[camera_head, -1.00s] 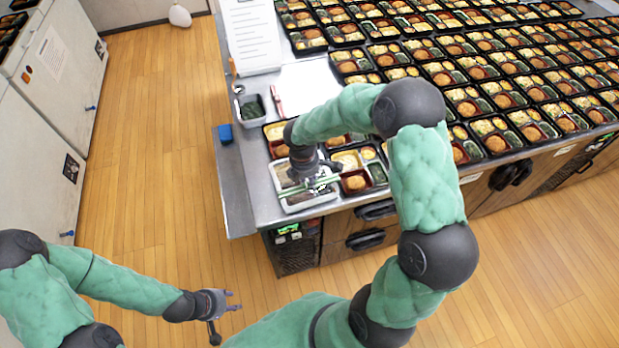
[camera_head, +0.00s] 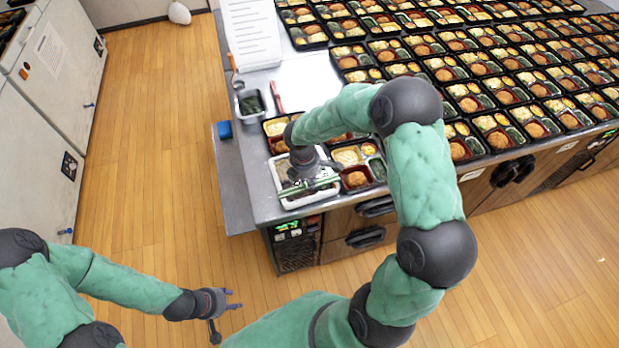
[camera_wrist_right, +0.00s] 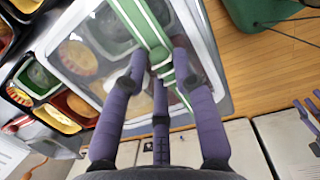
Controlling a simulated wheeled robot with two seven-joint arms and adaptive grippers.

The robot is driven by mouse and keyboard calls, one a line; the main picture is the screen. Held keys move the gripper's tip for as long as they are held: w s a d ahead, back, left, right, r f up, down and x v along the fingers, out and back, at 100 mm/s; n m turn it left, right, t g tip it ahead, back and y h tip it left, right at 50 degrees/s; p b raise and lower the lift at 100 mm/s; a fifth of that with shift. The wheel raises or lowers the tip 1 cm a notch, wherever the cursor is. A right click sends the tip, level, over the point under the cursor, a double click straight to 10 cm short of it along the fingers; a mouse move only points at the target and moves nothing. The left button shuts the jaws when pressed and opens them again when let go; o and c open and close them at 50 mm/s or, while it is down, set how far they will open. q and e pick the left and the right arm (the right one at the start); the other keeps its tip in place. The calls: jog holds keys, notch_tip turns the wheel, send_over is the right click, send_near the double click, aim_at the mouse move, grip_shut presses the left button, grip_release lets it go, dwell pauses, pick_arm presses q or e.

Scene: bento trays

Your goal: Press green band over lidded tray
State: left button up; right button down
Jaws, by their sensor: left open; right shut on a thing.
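The lidded tray (camera_head: 327,196) sits at the front left corner of the steel counter. In the right wrist view its clear lid and pale rim (camera_wrist_right: 213,55) show, with food blurred beneath. The green band (camera_head: 323,184) lies across the tray's front part; it also shows in the right wrist view (camera_wrist_right: 151,32) as a striped green strip. My right gripper (camera_wrist_right: 160,68) is shut on the band, pointing down over the tray. Whether the band touches the lid all along is hard to tell. My left gripper (camera_head: 232,300) is open and empty over the floor, away from the counter.
Filled bento trays (camera_head: 357,178) stand close on the right, and many more cover the counter behind. A small steel container (camera_head: 250,104), a red-handled tool (camera_head: 277,96) and a paper sheet (camera_head: 250,35) lie farther back.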

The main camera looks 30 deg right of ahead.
jog(key=shift+f, duration=0.1)
dwell(0.7)
jog(key=shift+c, duration=1.6)
grip_release()
jog(key=shift+r+p, duration=3.2)
jog(key=shift+r, duration=0.85)
